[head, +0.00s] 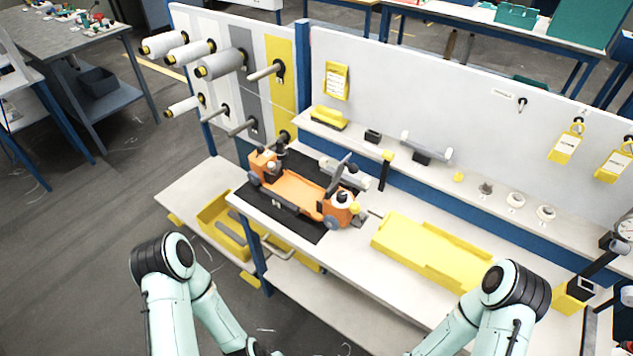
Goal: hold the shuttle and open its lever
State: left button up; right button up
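The shuttle (299,191) is an orange, boat-shaped body with grey wheels. It lies on a black mat (303,229) on the workbench, with raised blocks at both ends and an open middle. My two arms come in at the bottom, well short of the shuttle. Both grippers are below the picture's edge, so their fingers are hidden. Nothing touches the shuttle.
A yellow tray (432,252) sits right of the mat. A grey-white roll (345,174) lies behind the shuttle. A shelf (465,187) with small parts runs along the back panel. Rolls on pegs (220,64) stick out at left. A yellow bin (222,222) stands lower left.

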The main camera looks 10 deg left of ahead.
aim_at(260, 149)
jog(key=i+j+z, duration=0.2)
jog(key=j+z, duration=0.15)
jog(key=j, duration=0.45)
jog(key=i+j+z, duration=0.15)
jog(key=j+z, duration=0.15)
jog(key=j, duration=0.5)
jog(key=j+z, duration=0.35)
jog(key=j, duration=0.45)
jog(key=u, duration=1.9)
jog(key=k+l+u, duration=0.35)
jog(key=k+l, duration=0.25)
jog(key=k, duration=0.1)
